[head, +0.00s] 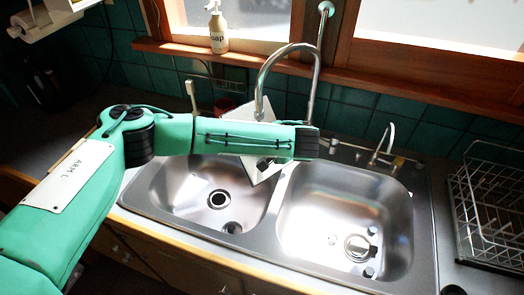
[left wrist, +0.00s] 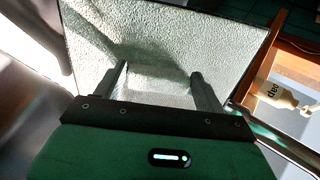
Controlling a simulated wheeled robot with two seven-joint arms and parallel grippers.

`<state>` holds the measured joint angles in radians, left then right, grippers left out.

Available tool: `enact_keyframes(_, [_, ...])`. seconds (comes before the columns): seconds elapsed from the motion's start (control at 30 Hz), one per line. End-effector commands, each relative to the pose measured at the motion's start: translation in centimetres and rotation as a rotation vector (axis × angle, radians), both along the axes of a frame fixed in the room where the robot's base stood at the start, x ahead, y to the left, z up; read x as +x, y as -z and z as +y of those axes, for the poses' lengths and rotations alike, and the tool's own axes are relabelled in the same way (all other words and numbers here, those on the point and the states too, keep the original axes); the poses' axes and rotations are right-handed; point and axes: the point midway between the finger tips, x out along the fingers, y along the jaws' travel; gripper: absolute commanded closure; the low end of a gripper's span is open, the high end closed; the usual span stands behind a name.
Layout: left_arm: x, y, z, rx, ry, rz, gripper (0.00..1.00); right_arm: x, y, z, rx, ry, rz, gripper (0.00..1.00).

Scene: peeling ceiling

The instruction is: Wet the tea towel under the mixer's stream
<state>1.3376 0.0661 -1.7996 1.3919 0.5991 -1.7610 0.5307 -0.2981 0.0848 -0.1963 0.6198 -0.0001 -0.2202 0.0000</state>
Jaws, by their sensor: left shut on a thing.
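The tea towel (left wrist: 160,35) is a pale, textured sheet filling the upper part of the left wrist view. My left gripper (left wrist: 157,76) is shut on it, with a finger at each side of the gripped part. In the head view the towel (head: 266,174) shows above and below my left arm, over the divider between the sinks. My arm hides its middle and most of the gripper. The mixer (head: 291,50) is a tall chrome gooseneck, and its spout end comes down just behind my forearm, close to the towel. I cannot make out a water stream. My right gripper is out of view.
The left basin (head: 165,190) and right basin (head: 315,215) look empty. A small tap (head: 388,140) stands behind the right basin. A wire dish rack (head: 480,215) is at the right. A soap bottle (head: 217,30) stands on the window sill (head: 180,50).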

Motion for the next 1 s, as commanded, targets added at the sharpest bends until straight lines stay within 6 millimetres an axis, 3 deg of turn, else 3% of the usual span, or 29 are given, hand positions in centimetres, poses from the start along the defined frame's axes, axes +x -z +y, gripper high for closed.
enact_keyframes(0.53, [-0.3, -0.3, 0.0, -0.001, 0.001, 0.002, 0.78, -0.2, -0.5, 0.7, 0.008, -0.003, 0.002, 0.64])
enact_keyframes(0.8, [-5.1, -1.3, 1.0, -0.001, 0.002, 0.007, 0.78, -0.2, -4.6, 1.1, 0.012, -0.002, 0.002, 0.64])
enact_keyframes(1.0, [-7.8, -1.3, 1.6, -0.001, 0.001, 0.002, 0.78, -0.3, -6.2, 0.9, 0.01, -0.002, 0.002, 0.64])
